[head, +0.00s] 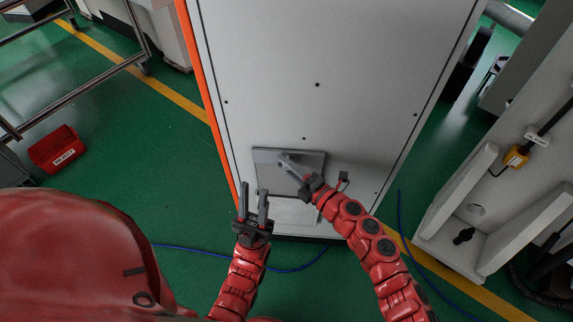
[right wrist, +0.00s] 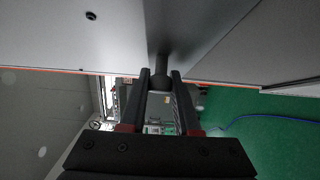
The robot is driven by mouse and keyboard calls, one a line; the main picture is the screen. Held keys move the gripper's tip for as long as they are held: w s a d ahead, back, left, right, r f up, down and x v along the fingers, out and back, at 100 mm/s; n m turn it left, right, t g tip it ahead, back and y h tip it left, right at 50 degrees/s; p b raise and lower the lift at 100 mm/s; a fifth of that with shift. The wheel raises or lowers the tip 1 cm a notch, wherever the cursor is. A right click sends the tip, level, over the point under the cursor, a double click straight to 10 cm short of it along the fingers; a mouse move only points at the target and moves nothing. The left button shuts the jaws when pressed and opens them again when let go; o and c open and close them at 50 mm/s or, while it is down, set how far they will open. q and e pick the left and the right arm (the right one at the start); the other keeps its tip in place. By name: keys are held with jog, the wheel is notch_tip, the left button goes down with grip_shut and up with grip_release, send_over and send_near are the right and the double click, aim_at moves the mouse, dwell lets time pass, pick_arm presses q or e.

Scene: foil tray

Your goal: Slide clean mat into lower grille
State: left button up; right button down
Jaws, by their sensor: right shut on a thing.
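A tall pale cabinet (head: 310,60) stands in front of me. Low on its face is a grey grille panel (head: 312,160), with a pale rectangular area (head: 296,211) below it; I cannot tell whether that is the mat. My right gripper (head: 284,160) is at the grey panel, shut on a dark knob (right wrist: 164,50), which the right wrist view shows between the fingertips. The gripper and arm cover part of the panel. My left gripper (head: 254,189) is open and empty, fingers pointing up, left of the pale area. No mat is clearly identifiable.
A red bin (head: 57,150) lies on the green floor at the left, near a metal rack. A blue cable (head: 220,250) crosses the floor. White machinery (head: 500,200) stands at the right. The floor left of the cabinet is largely free.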

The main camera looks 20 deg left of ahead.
jog(key=shift+f, duration=0.1)
jog(key=b, duration=1.7)
send_near(276, 192)
jog(key=x, duration=0.5)
dwell(0.3)
jog(key=c, duration=0.7)
grip_release()
jog(key=shift+d, duration=0.1)
jog(key=shift+o, duration=0.7)
jog(key=shift+s, duration=0.1)
jog(key=shift+d, duration=0.1)
